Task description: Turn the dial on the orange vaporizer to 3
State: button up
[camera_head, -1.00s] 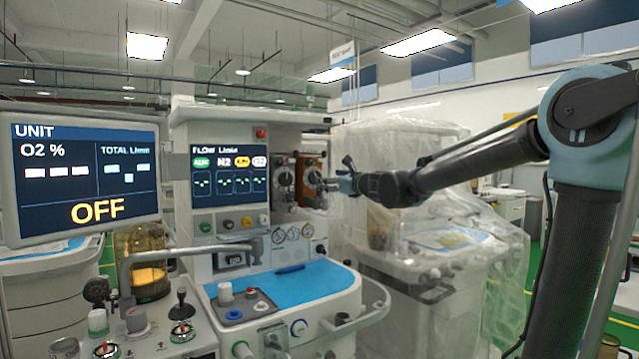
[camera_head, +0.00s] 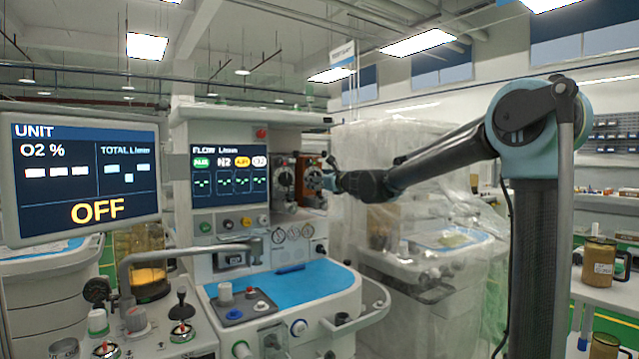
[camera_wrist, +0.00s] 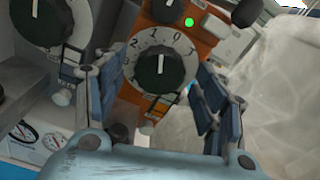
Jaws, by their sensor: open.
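The orange vaporizer (camera_head: 309,168) is mounted on the anaesthesia cart, to the right of the flow screen. In the wrist view its orange body (camera_wrist: 201,47) carries a white dial (camera_wrist: 160,67) with a black knob at the centre. Digits 0, 1 and 2 show on the dial's upper and left rim, with a green light above. My gripper (camera_head: 331,181) is at the vaporizer's front. In the wrist view my gripper (camera_wrist: 155,98) has its fingers apart, one on each side of the dial and nearer the camera. I cannot tell whether a finger touches it.
A second vaporizer with a grey body and similar dial (camera_wrist: 42,20) stands close on the left. Pressure gauges (camera_head: 292,233) sit below. A plastic-wrapped cart (camera_head: 420,140) stands to the right. The blue worktop (camera_head: 325,276) holds a blue pen-like item.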

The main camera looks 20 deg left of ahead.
jog(key=c, duration=1.1)
jog(key=shift+n, duration=0.7)
jog(key=o, duration=1.1)
jog(key=shift+s+d, duration=0.1)
jog(key=shift+d, duration=0.05)
jog(key=v, duration=1.1)
jog(key=shift+s+d, duration=0.2)
jog(key=shift+d, duration=0.05)
